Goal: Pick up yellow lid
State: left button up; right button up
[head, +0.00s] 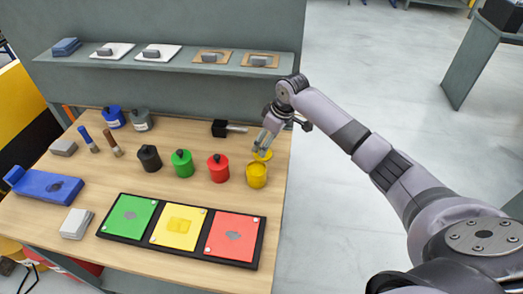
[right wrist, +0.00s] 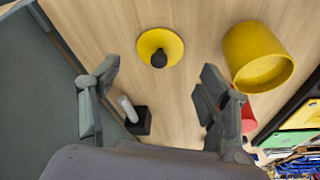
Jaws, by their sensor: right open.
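The yellow lid (right wrist: 160,40) is a round disc with a black knob (right wrist: 159,60) facing my right wrist camera. It lies on the wooden table, apart from the open yellow canister (right wrist: 262,70). In the head view the lid (head: 262,155) shows just behind the canister (head: 256,178), partly hidden by my right gripper (head: 266,148). My right gripper is open and empty. In the right wrist view its fingers (right wrist: 158,88) are spread, with the lid beyond the gap between them. My left gripper is not in view.
Red (head: 218,170), green (head: 182,164) and black (head: 149,159) lidded canisters stand left of the yellow one. A black block with a grey rod (head: 225,129) lies behind. A black-framed tray (head: 262,240) with coloured panels lies in front. A grey shelf (head: 190,64) runs along the back.

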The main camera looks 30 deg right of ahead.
jog(key=x, duration=0.4)
jog(key=shift+w+p, duration=0.1)
jog(key=shift+p, duration=0.2)
jog(key=shift+f, duration=0.25)
jog(key=shift+c, duration=0.2)
jog(key=c, duration=1.4)
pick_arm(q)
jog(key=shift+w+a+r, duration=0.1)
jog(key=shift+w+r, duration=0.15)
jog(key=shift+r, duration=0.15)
pick_arm(e)
grip_shut()
